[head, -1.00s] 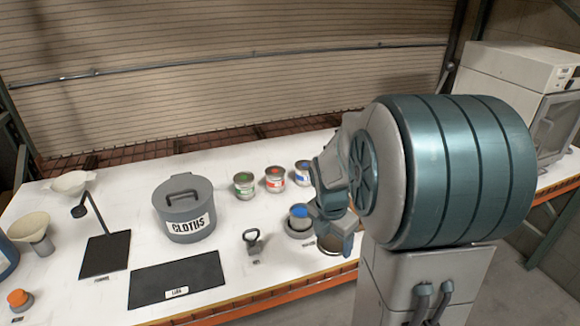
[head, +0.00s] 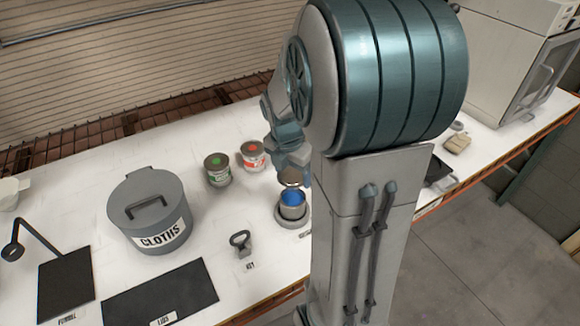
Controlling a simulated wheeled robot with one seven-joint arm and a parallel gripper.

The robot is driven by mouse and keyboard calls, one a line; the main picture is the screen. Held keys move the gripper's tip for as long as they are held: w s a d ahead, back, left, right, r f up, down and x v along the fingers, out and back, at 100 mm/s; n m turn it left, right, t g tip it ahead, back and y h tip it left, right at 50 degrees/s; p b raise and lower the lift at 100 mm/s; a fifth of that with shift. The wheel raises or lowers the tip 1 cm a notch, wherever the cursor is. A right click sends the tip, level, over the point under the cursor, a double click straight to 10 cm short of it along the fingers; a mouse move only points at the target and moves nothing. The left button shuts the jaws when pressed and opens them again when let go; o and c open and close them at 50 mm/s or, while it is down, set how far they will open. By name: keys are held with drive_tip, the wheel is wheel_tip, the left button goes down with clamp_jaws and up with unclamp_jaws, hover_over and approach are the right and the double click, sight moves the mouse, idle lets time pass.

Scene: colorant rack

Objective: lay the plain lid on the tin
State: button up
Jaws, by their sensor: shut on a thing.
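The open tin (head: 292,212) stands in a grey round holder on the white table, with blue colorant showing inside. My gripper (head: 293,168) is just above and behind it, pointing down, partly hidden by my own arm. It is shut on a small round metallic piece, which looks like the plain lid (head: 291,184). The lid appears above the tin's far rim. I cannot tell whether it touches the tin. A black mat labelled LIDS (head: 160,296) lies bare at the front.
A green-marked can (head: 217,171) and a red-marked can (head: 253,156) stand behind left of the tin. A key tool (head: 241,243) lies in front left. A grey CLOTHS bin (head: 148,212) stands left. A white oven-like machine (head: 505,60) is at the right.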

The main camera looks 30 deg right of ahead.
drive_tip(key=shift+f+b, duration=2.15)
drive_tip(key=shift+f, duration=0.8)
drive_tip(key=shift+f+b, duration=0.55)
drive_tip(key=shift+f, duration=0.2)
drive_tip(key=o, duration=1)
drive_tip(key=shift+r, duration=0.15)
drive_tip(key=r, duration=0.4)
drive_tip(key=a+r, duration=0.1)
drive_tip(key=r, duration=0.4)
drive_tip(key=s+a+r, duration=0.1)
drive_tip(key=r, duration=0.3)
drive_tip(key=shift+r+b, duration=0.25)
drive_tip(key=shift+b, duration=0.1)
